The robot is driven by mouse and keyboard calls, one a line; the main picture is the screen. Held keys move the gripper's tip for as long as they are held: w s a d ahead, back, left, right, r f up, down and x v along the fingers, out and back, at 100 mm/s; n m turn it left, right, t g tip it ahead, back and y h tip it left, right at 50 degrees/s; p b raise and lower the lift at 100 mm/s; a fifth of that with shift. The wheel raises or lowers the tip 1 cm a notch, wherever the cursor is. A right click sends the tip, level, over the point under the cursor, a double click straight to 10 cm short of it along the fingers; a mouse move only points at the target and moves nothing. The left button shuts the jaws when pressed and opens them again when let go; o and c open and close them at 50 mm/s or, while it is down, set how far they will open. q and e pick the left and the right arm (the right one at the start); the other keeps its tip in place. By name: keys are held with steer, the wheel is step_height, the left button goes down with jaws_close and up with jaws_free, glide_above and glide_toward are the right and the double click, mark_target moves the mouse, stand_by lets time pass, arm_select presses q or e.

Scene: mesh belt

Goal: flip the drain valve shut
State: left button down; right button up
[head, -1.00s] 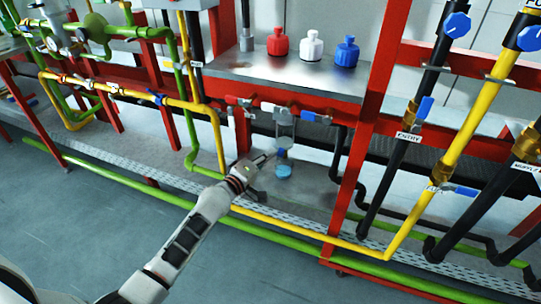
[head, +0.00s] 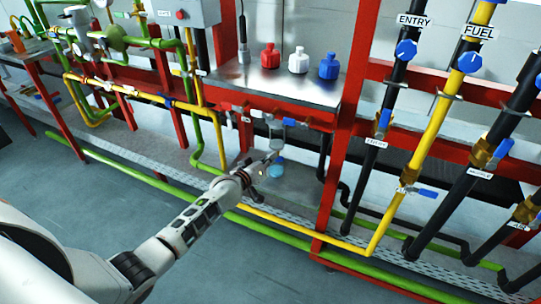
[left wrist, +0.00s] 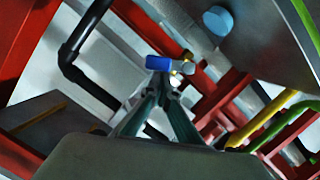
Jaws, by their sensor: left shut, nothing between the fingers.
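A small blue-handled valve (left wrist: 160,62) with a brass-coloured part is just beyond my left fingertips in the left wrist view; I take it for the drain valve. I cannot tell if the fingers touch its handle. In the head view it sits below a clear glass cylinder (head: 275,130), and the gripper partly hides it. My left gripper (head: 268,158) is shut and empty beside it, and its fingers also show in the left wrist view (left wrist: 160,88). A light blue disc (head: 277,171) lies below, and it shows in the left wrist view (left wrist: 218,20). My right gripper is out of view.
A red frame (head: 335,165) stands right of the valve, and a steel shelf (head: 300,88) with red, white and blue bottles is above. A yellow pipe (head: 330,240) and a green pipe (head: 300,237) run low in front. Blue-handled valves line the right.

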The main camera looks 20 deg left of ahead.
arm_select(q)
steer(key=s+r+m+y+p, duration=0.1)
steer(key=s+r+m+p, duration=0.2)
steer(key=s+r+p, duration=0.2)
steer(key=p+v, duration=0.3)
steer(key=v, duration=0.1)
steer(key=shift+s+f, duration=0.2)
steer(key=shift+s, duration=0.2)
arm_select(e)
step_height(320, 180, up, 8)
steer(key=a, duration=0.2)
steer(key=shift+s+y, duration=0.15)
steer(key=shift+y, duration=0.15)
arm_select(q)
steer(key=shift+a, duration=0.1)
